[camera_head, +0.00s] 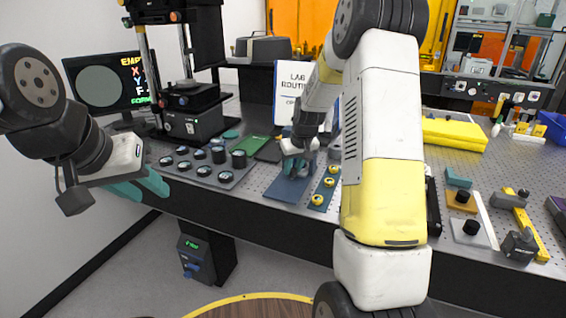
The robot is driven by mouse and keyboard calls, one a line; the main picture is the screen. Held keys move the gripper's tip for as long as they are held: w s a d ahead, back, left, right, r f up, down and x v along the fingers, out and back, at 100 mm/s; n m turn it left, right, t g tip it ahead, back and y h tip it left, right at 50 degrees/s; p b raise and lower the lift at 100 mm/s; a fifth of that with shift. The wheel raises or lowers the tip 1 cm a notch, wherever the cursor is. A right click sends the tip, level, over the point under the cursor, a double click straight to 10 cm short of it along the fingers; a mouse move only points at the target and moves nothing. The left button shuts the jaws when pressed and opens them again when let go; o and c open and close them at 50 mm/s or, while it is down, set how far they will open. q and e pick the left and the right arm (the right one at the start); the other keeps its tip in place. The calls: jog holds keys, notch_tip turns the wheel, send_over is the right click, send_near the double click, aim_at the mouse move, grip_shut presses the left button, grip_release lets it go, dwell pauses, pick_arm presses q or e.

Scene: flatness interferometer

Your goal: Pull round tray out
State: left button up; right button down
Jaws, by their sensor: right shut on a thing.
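The interferometer (190,122) stands at the back left, a black box with a tall column and a small round platform (188,84) on top. I cannot tell for sure which part is the round tray. My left gripper (142,187) has teal fingers that are apart and empty, in front of the bench at the left and away from the interferometer. My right gripper (296,170) points down over a dark blue mat (282,191), right of the interferometer. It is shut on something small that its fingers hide.
A grey mat (225,176) with several round dark pieces lies between my grippers. A blue strip with yellow rings (325,188) is right of the mat. A monitor (105,82) stands at the left. My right arm covers much of the bench's middle.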

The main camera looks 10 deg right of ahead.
jog(key=s+a, duration=0.2)
jog(key=s, duration=0.1)
jog(key=s+a, duration=0.2)
jog(key=s, duration=0.1)
jog(key=s+a, duration=0.2)
jog(key=shift+s, duration=0.4)
jog(key=c, duration=1.1)
grip_release()
jog(key=shift+c, duration=0.2)
jog(key=v, duration=0.7)
jog(key=shift+r, duration=0.4)
jog(key=shift+s, duration=0.1)
